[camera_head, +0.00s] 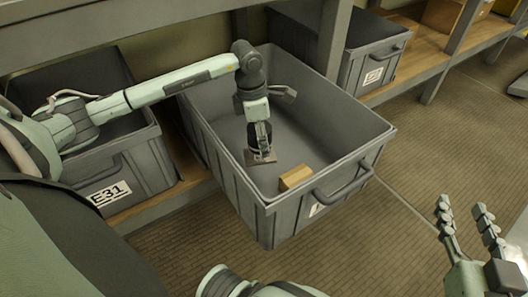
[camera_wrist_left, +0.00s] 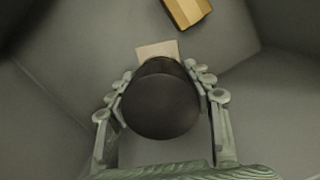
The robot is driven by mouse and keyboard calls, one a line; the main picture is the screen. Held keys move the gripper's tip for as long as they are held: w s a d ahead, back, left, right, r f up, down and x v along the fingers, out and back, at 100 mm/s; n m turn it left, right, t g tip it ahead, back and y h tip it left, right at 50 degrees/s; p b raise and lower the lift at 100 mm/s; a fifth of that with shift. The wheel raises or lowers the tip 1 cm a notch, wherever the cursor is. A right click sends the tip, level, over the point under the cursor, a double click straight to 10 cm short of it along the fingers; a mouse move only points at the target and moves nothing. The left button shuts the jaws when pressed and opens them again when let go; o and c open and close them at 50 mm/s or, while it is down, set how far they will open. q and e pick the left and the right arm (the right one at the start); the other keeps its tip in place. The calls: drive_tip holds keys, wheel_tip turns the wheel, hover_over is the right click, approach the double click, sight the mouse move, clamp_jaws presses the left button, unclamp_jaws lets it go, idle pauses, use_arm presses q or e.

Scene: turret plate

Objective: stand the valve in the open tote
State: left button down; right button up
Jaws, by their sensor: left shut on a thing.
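The valve (camera_head: 262,156) has a dark round top and a flat, paler plate at its lower end. It is inside the open grey tote (camera_head: 225,165), roughly upright. I cannot tell whether its plate touches the tote floor. My left gripper (camera_head: 258,124) reaches down into the tote from above and is shut on the valve. In the left wrist view the valve's dark round top (camera_wrist_left: 160,103) sits between both fingers, with the pale plate partly showing beyond it. My right gripper (camera_head: 463,210) is open and empty, outside the tote at the lower right.
A tan block (camera_head: 296,177) lies in the tote near its front wall, beside the valve. A grey tote marked E31 (camera_head: 150,160) stands at left, another (camera_head: 375,62) behind right. Shelf posts and beams frame the tote. The floor (camera_head: 430,130) at right is clear.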

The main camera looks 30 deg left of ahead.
use_arm(q)
drive_tip(key=shift+w+a, duration=0.15)
drive_tip(key=shift+a, duration=0.1)
drive_tip(key=shift+a+f, duration=0.1)
drive_tip(key=shift+f, duration=0.1)
wheel_tip(320, 180, down, 5)
drive_tip(key=shift+f+b, duration=0.1)
drive_tip(key=shift+b, duration=0.25)
wheel_tip(320, 180, down, 4)
drive_tip(key=shift+r, duration=0.15)
drive_tip(key=shift+f, duration=0.25)
use_arm(e)
drive_tip(key=a+r+t+y, duration=0.1)
drive_tip(key=a+r+t, duration=0.1)
drive_tip(key=r, duration=0.3)
drive_tip(key=shift+a+r+t+y, duration=0.3)
drive_tip(key=shift+a+t+y, duration=0.1)
drive_tip(key=shift+a, duration=0.25)
use_arm(q)
drive_tip(key=shift+b, duration=0.3)
use_arm(e)
drive_tip(key=shift+a+r, duration=0.1)
drive_tip(key=shift+r, duration=0.05)
use_arm(q)
drive_tip(key=shift+f, duration=0.15)
drive_tip(key=c, duration=0.6)
unclamp_jaws()
drive_tip(key=shift+c, duration=0.2)
use_arm(e)
drive_tip(key=shift+r+y, duration=0.3)
